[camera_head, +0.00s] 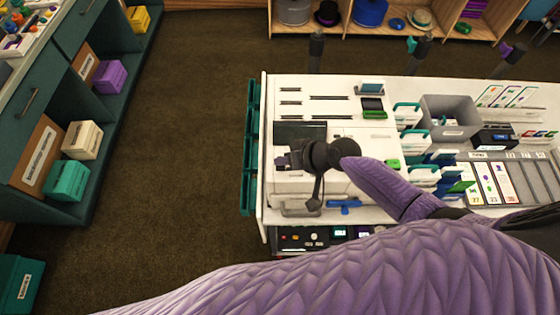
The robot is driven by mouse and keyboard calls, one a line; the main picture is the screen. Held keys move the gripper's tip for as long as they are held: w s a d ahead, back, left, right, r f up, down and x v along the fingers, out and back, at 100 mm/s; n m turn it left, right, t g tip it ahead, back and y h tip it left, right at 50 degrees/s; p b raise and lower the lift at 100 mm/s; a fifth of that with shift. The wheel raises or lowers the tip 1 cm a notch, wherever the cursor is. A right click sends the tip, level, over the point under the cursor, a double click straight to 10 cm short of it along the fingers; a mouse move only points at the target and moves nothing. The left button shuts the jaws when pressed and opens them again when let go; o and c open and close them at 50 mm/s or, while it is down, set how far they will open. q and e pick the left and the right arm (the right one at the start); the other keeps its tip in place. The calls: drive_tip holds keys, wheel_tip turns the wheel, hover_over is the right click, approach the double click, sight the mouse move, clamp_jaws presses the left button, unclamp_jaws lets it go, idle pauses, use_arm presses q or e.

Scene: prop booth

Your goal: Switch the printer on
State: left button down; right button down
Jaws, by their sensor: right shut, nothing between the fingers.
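A white boxy machine (290,186), which looks like the printer, stands at the front left of the white table. A dark panel (300,131) lies just behind it. My right arm, in a purple knitted sleeve, reaches in from the right. My right gripper (282,161) is small and dark here, shut and empty, over the back left of the machine. The gripper and wrist hide part of the machine's top. I cannot tell whether they touch it, and I cannot make out its power switch. My left gripper is not in view.
The white table (330,107) also bears a grey bin (448,104), card holders (408,116), a small black device (495,137) and a card tray (475,187). A blue item (344,205) lies in front of the machine. Brown floor (175,130) is clear at left, beside teal shelves.

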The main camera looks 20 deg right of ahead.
sight(283, 167)
drive_tip(key=shift+f, duration=0.1)
idle(0.5)
drive_tip(key=shift+f+b, duration=0.45)
drive_tip(key=shift+b, duration=0.05)
drive_tip(key=shift+s, duration=0.1)
drive_tip(key=shift+r, duration=0.1)
wheel_tip(283, 167, up, 7)
drive_tip(key=p, duration=0.6)
drive_tip(key=shift+p, duration=0.35)
